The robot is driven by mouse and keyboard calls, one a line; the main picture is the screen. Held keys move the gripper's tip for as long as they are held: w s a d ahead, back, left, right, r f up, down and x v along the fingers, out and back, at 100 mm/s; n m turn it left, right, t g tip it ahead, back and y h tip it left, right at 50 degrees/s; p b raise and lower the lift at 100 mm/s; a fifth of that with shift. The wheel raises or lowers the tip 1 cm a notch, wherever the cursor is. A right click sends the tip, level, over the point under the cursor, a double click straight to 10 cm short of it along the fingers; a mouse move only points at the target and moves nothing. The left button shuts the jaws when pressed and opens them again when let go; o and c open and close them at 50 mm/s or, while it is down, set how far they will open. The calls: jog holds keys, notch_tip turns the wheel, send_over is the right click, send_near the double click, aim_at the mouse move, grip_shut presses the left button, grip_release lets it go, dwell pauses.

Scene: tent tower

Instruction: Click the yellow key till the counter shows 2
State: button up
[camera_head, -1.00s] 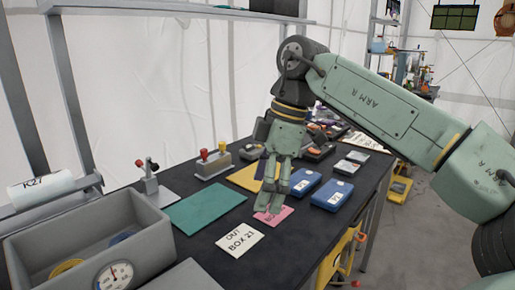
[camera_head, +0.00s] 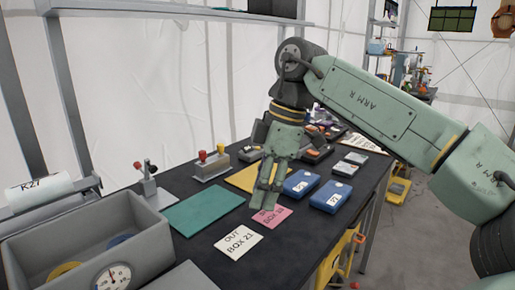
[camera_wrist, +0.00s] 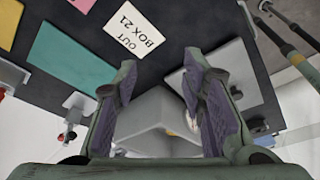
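My gripper (camera_head: 264,203) points down above the bench, just over the pink card (camera_head: 271,216) in the head view. In the wrist view my gripper (camera_wrist: 160,75) is open, with its two purple-lined fingers apart and nothing between them. I cannot clearly make out a yellow key or a counter. A grey stand with red and yellow knobs (camera_head: 212,163) is at the back left of the gripper. Two blue boxes with white labels, a farther one (camera_head: 300,183) and a nearer one (camera_head: 330,197), lie right of the gripper; their labels are too small to read.
The white "OUT BOX 21" card (camera_head: 238,243) lies in front. A green mat (camera_head: 205,209) and a yellow mat (camera_head: 243,179) lie to the left. A grey bin (camera_head: 150,222) with a gauge and a small lever stand (camera_head: 148,185) are farther left. Several dark devices crowd the back.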

grip_shut()
dwell(1.4)
